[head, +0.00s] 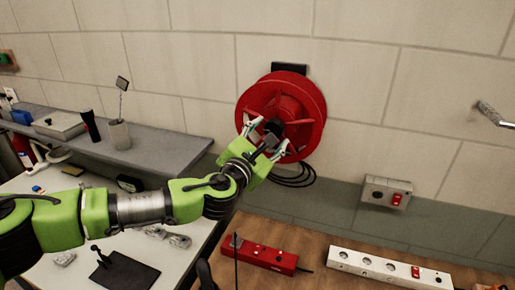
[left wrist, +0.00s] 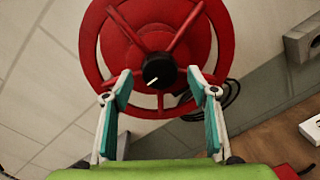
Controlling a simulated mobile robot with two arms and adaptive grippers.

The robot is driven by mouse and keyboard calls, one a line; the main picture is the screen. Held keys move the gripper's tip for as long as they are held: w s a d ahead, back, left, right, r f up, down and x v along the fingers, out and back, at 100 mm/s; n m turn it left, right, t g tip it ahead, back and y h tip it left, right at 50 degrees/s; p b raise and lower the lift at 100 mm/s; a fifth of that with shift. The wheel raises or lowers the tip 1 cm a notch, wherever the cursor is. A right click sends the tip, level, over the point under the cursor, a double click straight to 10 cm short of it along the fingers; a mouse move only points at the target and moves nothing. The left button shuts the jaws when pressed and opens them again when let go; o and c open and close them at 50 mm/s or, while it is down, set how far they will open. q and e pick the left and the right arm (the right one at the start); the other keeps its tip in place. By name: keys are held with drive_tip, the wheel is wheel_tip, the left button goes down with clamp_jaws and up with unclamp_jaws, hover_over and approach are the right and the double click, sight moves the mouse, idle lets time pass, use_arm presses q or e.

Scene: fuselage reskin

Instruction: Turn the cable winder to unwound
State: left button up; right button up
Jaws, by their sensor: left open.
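The red cable winder (head: 308,98) is mounted on the wall, with a dark cable hanging in loops below it. In the left wrist view, the winder's red wheel (left wrist: 221,28) has spokes and a black round knob (left wrist: 160,70) with a white mark at its centre. The mark points to the lower left in that view. My left gripper (head: 264,139) is open in front of the winder's lower part. In the left wrist view its fingers (left wrist: 160,86) stand on either side of the knob, apart from it. Whether they touch the spokes I cannot tell. My right gripper is not in view.
A wooden bench (head: 325,279) below holds a red power strip (head: 262,254) and a white power strip (head: 388,268). A wall socket box (head: 386,193) is right of the winder. A grey shelf (head: 165,146) at left carries a cup (head: 120,135) and other items.

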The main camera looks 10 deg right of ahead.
use_arm(q)
drive_tip(key=v, duration=1)
drive_tip(key=shift+f, duration=0.15)
